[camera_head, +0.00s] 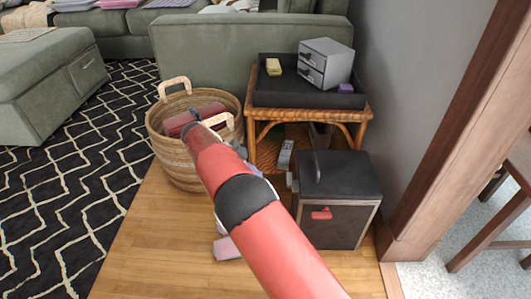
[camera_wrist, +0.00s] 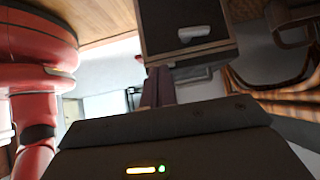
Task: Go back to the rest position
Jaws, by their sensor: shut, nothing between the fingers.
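My red arm reaches up from the bottom of the head view toward the wicker basket (camera_head: 165,148). My gripper is not clearly visible there, as the arm links hide that area. In the wrist view my gripper (camera_wrist: 160,74) shows as dark, purplish fingers close together, with nothing between them. Beyond the fingertips is a dark box-like unit with a pale handle (camera_wrist: 198,33). Parts of my red body show at the left of the wrist view.
A small black cabinet (camera_head: 341,177) stands right of my arm, beside a wicker side table (camera_head: 361,115) holding a black tray (camera_head: 276,97) and a grey drawer box (camera_head: 331,58). A green sofa (camera_head: 200,55) is behind. Wooden floor (camera_head: 130,245) is clear at lower left.

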